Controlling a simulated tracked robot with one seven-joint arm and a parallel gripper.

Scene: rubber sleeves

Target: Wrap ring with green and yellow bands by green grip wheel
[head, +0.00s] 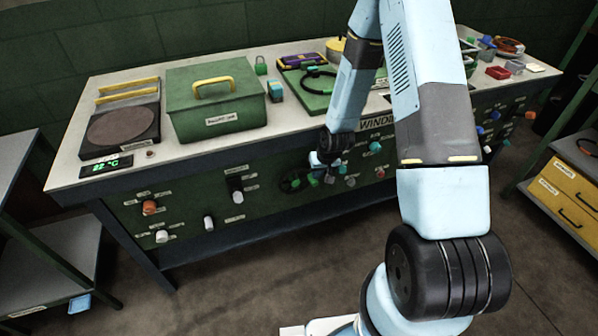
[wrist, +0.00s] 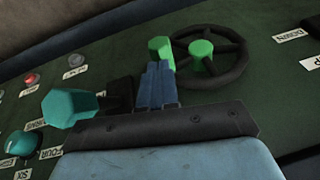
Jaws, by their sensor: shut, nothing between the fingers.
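The wheel is a black spoked handwheel (wrist: 243,62) with a green hub (wrist: 201,48) on the dark green bench front. Its green grip (wrist: 160,46) stands out at the rim's left side in the wrist view. In the head view the wheel (head: 289,184) is small and partly hidden. My gripper (wrist: 157,72) is shut and empty, with blue fingertips right at the grip's lower end; I cannot tell whether they touch. It also shows in the head view (head: 328,178). A dark ring (head: 334,78) lies on a green plate on the bench top; its bands are too small to make out.
A teal knob (wrist: 70,108) sticks out left of my fingers in the wrist view. More knobs and labels line the panel. A green box (head: 215,112) and a hotplate (head: 120,125) stand on the bench's left. Floor in front is clear.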

